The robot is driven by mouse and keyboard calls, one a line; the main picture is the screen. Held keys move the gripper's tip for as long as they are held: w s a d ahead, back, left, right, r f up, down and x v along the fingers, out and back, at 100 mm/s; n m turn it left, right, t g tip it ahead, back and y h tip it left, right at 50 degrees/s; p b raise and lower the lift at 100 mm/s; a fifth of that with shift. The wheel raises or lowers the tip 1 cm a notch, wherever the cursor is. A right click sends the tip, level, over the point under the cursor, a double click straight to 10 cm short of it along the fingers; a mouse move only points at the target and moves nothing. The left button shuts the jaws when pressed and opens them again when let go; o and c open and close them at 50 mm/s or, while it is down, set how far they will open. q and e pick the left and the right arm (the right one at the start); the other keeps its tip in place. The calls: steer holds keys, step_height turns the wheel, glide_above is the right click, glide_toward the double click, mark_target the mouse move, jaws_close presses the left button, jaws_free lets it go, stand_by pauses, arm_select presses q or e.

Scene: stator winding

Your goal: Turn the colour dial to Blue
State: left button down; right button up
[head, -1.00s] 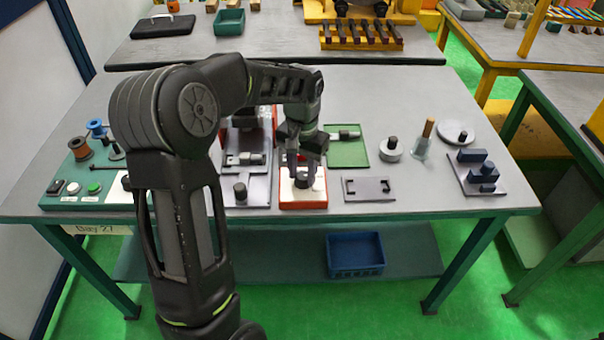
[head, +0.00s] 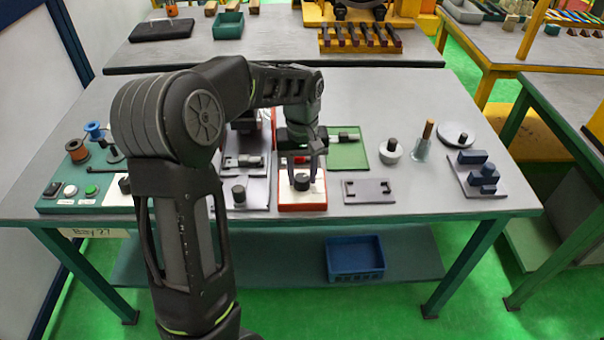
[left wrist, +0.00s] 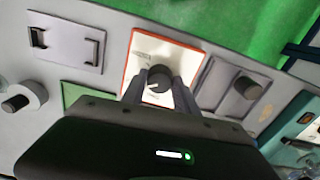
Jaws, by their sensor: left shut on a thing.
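The colour dial is a dark round knob (head: 302,182) on a white panel with a red-orange rim (head: 303,207), near the table's front edge. My left gripper (head: 303,172) comes down over it from above, with its fingers on either side of the knob. In the left wrist view the gripper (left wrist: 160,84) is shut on the knob (left wrist: 159,76). A small pale mark shows on the knob there, toward the lower left. The panel's lettering is too small to read, so I cannot tell which colour the dial points at. My right gripper is not in view.
A grey fixture with a knob (head: 239,193) stands just left of the dial panel. A flat grey plate (head: 369,191) lies to its right, and a green mat (head: 348,153) behind. A green button board (head: 83,200) is at far left. Blue blocks (head: 483,172) stand at right.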

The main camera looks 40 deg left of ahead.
mark_target(302, 178)
arm_select(q)
steer(key=c, duration=0.9)
jaws_free()
steer(key=shift+c, duration=0.2)
step_height(302, 178, up, 8)
steer(key=shift+f+b, duration=0.1)
steer(key=shift+b, duration=0.25)
